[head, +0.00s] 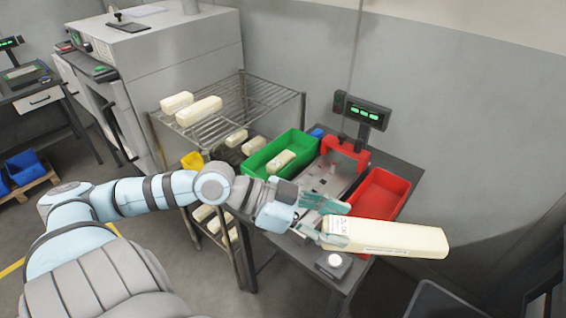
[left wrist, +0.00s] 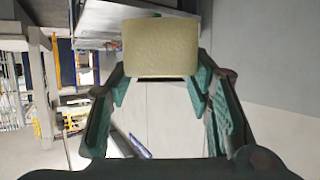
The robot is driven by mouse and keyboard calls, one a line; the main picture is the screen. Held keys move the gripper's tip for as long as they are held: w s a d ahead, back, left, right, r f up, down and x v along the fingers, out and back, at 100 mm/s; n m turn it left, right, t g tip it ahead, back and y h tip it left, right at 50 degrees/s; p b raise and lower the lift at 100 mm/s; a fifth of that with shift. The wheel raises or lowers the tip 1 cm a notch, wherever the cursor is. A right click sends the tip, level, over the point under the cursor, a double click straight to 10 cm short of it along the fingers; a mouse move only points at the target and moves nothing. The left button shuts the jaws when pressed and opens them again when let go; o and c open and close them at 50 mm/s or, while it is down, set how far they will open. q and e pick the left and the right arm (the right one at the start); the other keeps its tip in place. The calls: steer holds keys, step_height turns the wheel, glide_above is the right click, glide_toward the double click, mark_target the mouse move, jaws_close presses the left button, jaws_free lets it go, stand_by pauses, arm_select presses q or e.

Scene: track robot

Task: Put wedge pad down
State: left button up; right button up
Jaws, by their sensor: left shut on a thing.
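The wedge pad (head: 398,238) is a long cream block with a printed label near its held end. My left gripper (head: 322,222) is shut on that end and holds the pad up in front of the table, its free end pointing right. In the left wrist view the pad (left wrist: 160,47) shows as a pale block face between the teal fingers (left wrist: 160,85). In the head view the pad and hand hide part of the table's near side. My right gripper is not in view.
A dark table (head: 408,170) carries a red bin (head: 383,193), a green bin (head: 262,160) with a cream block, a red-framed fixture (head: 345,155) and a display (head: 363,112). Left of it, a wire rack (head: 255,97) bears several cream blocks. A small box with a white button (head: 335,260) sits at the table's front.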

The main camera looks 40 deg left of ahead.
arm_select(q)
steer(key=shift+n+t+y, duration=0.7)
steer(key=shift+n+t, duration=0.1)
steer(key=shift+t, duration=0.1)
steer(key=w+a+f+b, duration=0.2)
steer(key=a, duration=0.1)
steer(key=shift+w+a+f, duration=0.2)
steer(key=shift+w+f, duration=0.15)
steer(key=w+a+n, duration=0.1)
steer(key=w+a+n+t+y+b, duration=0.1)
steer(key=a, duration=0.1)
steer(key=w+a+f+t+y+b, duration=0.1)
steer(key=a, duration=0.1)
steer(key=shift+w+n, duration=0.3)
steer(key=shift+n, duration=0.1)
steer(key=w+a+r+n+t+y+b, duration=0.1)
steer(key=w+a+n+y+b, duration=0.1)
steer(key=w+a+n+y, duration=0.1)
steer(key=w+a+r+n+t+y+b, duration=0.1)
steer(key=w+a+n+y, duration=0.2)
steer(key=a+y, duration=0.2)
steer(key=a, duration=0.3)
steer(key=shift+n+b, duration=0.35)
steer(key=shift+n, duration=0.05)
step_height(320, 180, down, 19)
steer(key=b, duration=0.5)
steer(key=shift+s+a+f, duration=0.1)
steer(key=shift+f, duration=0.05)
steer(key=o, duration=1.1)
steer(key=shift+o, duration=0.4)
